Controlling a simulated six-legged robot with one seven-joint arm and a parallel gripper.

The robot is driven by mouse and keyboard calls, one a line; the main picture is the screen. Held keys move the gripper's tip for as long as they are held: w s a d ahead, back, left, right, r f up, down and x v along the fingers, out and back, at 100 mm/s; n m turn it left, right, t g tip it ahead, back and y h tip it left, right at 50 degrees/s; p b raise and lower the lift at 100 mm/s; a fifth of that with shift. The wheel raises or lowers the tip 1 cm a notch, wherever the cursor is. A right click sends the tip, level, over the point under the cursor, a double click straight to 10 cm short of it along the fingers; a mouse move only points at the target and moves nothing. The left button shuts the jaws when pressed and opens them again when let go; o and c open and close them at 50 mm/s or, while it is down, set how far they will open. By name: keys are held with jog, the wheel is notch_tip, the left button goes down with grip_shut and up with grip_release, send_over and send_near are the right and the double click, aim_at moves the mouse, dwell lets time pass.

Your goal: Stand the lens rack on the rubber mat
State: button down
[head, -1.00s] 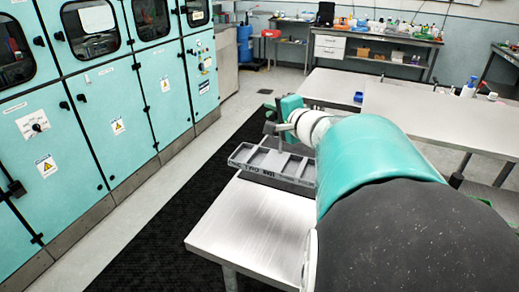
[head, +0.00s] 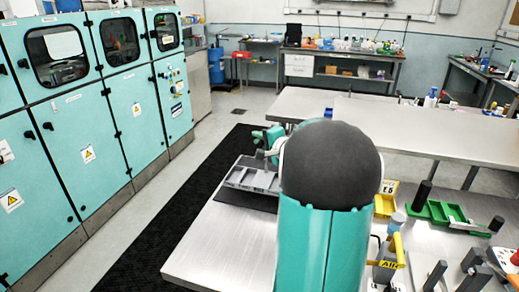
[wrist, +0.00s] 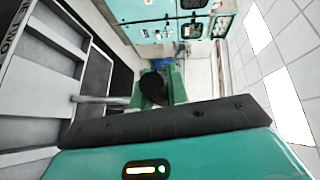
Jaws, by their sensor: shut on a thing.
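The lens rack (head: 250,187) is a grey, compartmented tray with lettering on its front side. It is level at the left end of the steel table, over the black rubber mat (head: 245,203), whose near part shows. I cannot tell whether the rack touches the mat. In the wrist view the rack (wrist: 38,75) fills the left side, with a metal post rising from it. My gripper (wrist: 160,90), with green fingers, is shut on this post. In the head view my gripper (head: 268,138) is above the rack's far side, partly hidden by my arm.
The steel table (head: 215,245) is bare in front of the mat. To the right stand a yellow bin (head: 385,205), a green tray (head: 445,212) and several tools. Teal cabinets (head: 75,125) line the left, beyond a black floor runner.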

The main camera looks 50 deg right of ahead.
jog(key=shift+w+d+f, duration=0.15)
jog(key=shift+d+f, duration=0.05)
jog(key=shift+f, duration=0.8)
jog(key=shift+w+d+f, duration=0.1)
jog(key=shift+d+f, duration=0.1)
jog(key=shift+f, duration=0.8)
jog(key=shift+f, duration=0.15)
jog(key=c, duration=1.4)
grip_release()
jog(key=shift+o, duration=0.2)
